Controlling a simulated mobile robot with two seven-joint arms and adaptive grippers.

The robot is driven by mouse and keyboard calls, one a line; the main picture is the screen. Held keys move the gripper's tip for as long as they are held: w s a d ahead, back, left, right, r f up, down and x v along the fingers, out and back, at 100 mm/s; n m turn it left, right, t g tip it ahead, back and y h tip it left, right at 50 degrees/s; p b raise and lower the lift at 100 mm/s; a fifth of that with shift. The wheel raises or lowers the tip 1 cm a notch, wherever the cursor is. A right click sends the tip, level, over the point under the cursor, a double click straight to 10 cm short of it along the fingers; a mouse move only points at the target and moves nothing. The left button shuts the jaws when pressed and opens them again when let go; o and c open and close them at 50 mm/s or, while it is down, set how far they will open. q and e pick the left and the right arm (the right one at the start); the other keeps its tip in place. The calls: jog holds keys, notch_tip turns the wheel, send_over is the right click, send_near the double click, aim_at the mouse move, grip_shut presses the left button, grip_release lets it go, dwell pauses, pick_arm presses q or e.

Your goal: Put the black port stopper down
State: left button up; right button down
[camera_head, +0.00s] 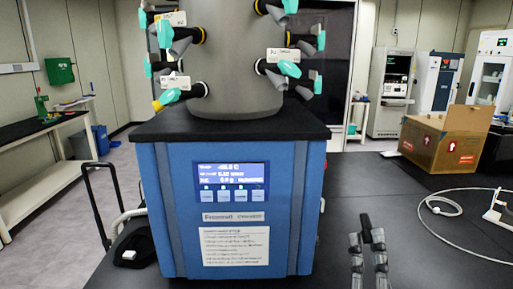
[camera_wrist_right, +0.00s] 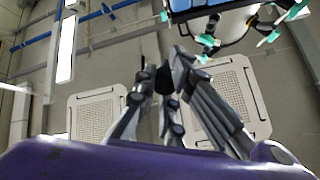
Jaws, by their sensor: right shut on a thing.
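My right gripper (camera_head: 367,244) is at the lower right of the head view, to the right of the blue freeze dryer (camera_head: 180,215) and apart from it. Its fingers point up. They are shut on the small black port stopper (camera_head: 366,226), which shows dark at the fingertips. My left gripper is not in view.
An open cardboard box (camera_head: 440,148) stands on the black bench (camera_head: 400,195) at right. A white tube (camera_head: 440,207) curls on the bench in front of it. A black handle frame (camera_head: 88,200) stands left of the dryer. The bench between gripper and box looks clear.

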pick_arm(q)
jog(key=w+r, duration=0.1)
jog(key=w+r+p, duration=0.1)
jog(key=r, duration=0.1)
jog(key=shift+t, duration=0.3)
pick_arm(e)
jog(key=s+a+f, duration=0.5)
jog(key=s+f, duration=0.3)
jog(key=f, duration=0.3)
jog(key=shift+s+a, duration=0.15)
jog(key=shift+s, duration=0.05)
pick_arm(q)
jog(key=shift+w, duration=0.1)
